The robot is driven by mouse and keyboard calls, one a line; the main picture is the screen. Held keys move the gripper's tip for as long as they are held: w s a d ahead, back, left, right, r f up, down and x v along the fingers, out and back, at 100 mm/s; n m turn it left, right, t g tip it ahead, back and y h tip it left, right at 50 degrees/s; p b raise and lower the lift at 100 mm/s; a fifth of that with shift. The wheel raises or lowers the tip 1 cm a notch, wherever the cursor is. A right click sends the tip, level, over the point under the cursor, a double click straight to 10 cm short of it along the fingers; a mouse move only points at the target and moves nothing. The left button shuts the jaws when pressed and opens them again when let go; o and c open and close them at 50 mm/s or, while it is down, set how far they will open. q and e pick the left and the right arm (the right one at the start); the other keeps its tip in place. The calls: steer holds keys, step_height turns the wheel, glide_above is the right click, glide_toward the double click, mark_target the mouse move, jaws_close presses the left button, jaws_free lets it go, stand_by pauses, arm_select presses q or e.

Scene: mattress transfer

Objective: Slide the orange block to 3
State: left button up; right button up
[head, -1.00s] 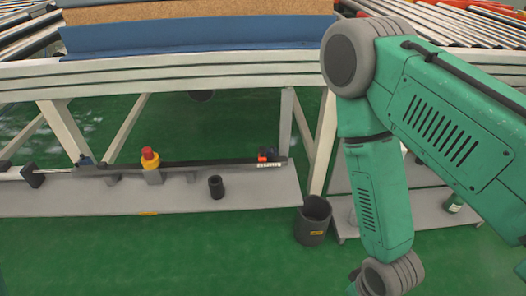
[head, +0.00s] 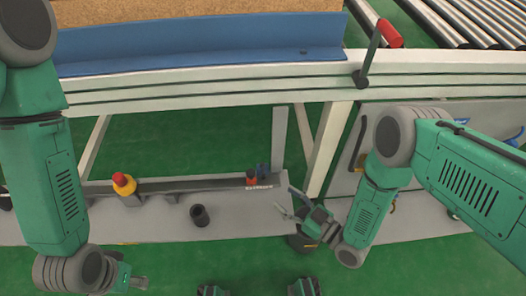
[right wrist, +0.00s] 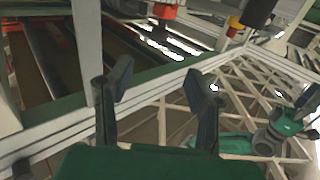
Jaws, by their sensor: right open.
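The small orange-red block (head: 251,179) sits on the dark rail (head: 200,183) of the low grey shelf, beside a white marked strip (head: 259,187); its numbers are too small to read. My right gripper (head: 283,203) is open and empty, just right of the block and apart from it. In the right wrist view its two fingers (right wrist: 160,92) are spread with nothing between them. An orange-red piece (right wrist: 165,11) at the top of that view looks like the block. My left gripper (head: 141,283) is low on the left, away from the rail; its jaw state is unclear.
The white table frame (head: 210,88) spans above.

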mark_target(254, 174)
steer(key=b+x, duration=0.4)
steer(key=x, duration=0.8)
steer(key=shift+w+a+f, duration=0.1)
steer(key=shift+w, duration=0.15)
steer(key=shift+w+a, duration=0.4)
jaws_close()
